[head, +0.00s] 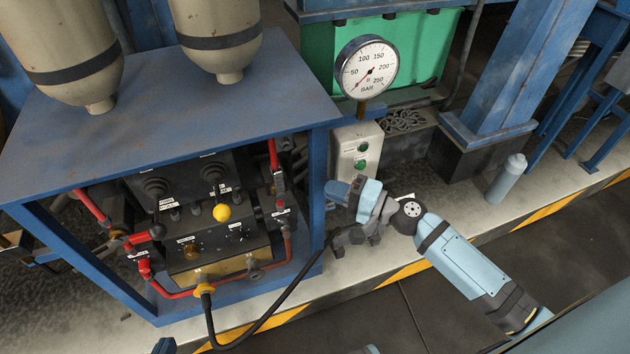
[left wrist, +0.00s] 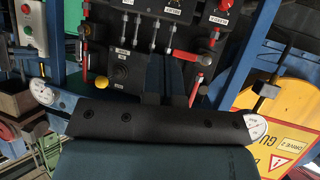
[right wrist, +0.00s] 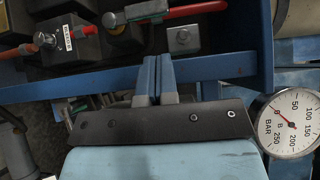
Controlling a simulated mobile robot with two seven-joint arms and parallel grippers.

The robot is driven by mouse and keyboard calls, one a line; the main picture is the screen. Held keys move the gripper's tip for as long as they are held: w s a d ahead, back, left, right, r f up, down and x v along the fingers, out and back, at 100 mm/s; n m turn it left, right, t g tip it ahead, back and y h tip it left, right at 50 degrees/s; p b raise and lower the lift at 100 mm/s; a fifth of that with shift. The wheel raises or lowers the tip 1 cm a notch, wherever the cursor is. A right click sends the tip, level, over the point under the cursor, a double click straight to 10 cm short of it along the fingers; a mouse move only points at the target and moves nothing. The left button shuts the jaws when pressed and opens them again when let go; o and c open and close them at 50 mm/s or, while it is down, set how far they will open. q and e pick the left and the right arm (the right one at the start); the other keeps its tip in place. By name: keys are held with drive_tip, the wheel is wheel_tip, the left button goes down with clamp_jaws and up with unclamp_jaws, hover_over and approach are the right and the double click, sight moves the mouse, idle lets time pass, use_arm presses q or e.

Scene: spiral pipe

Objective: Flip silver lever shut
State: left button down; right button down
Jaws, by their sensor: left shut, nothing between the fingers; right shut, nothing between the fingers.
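The control panel (head: 215,225) sits inside the blue frame in the head view. Several small silver levers (left wrist: 138,32) stand upright in a row on it in the left wrist view. A grey-silver lever piece (right wrist: 147,10) also shows at the top of the right wrist view, beside a red handle (right wrist: 195,9). I cannot tell which is the task's lever. My right gripper (right wrist: 155,78) has its blue fingers together, empty, near the blue frame edge and apart from the levers.
A yellow knob (head: 222,212), red pipes (head: 91,205) and a black cable (head: 290,290) are on or near the panel. A pressure gauge (head: 366,68) and a button box (head: 358,150) stand right of the blue frame (head: 317,190). The floor in front is open.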

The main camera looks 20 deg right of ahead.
sight(279, 185)
use_arm(q)
drive_tip(key=shift+s+a+p, duration=0.1)
drive_tip(key=shift+p, duration=0.5)
use_arm(e)
drive_tip(key=x, duration=0.9)
use_arm(q)
drive_tip(key=shift+r, duration=0.15)
use_arm(e)
drive_tip(key=shift+w+a+r, duration=0.1)
